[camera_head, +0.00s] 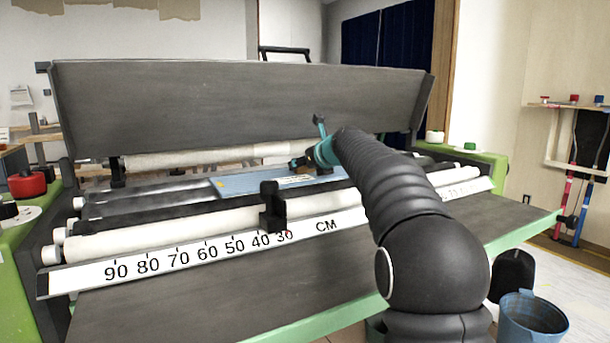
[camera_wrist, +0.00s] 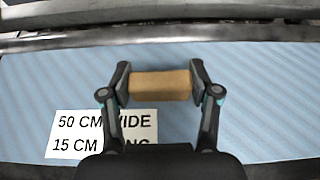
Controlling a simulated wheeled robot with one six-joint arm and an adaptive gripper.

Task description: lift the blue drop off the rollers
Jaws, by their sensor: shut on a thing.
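The blue drop (camera_head: 245,186) is a light blue striped sheet lying across the rollers of the pasting machine. It fills much of the wrist view (camera_wrist: 265,100), with a white label (camera_wrist: 75,122) reading "50 CM WIDE" and "15 CM", the rest partly hidden by my gripper. My gripper (camera_wrist: 160,85) is over the sheet and shut on a small tan-brown block (camera_wrist: 160,85), one finger on each side. In the head view my gripper (camera_head: 300,162) is low at the sheet, small and partly hidden by my arm.
The machine's raised dark lid (camera_head: 240,105) stands behind the rollers. White rollers (camera_head: 160,232) and a ruler bar (camera_head: 180,262) run along the front, with a black slider (camera_head: 271,205). A blue bucket (camera_head: 532,318) stands at the lower right. The front shelf (camera_head: 240,290) is clear.

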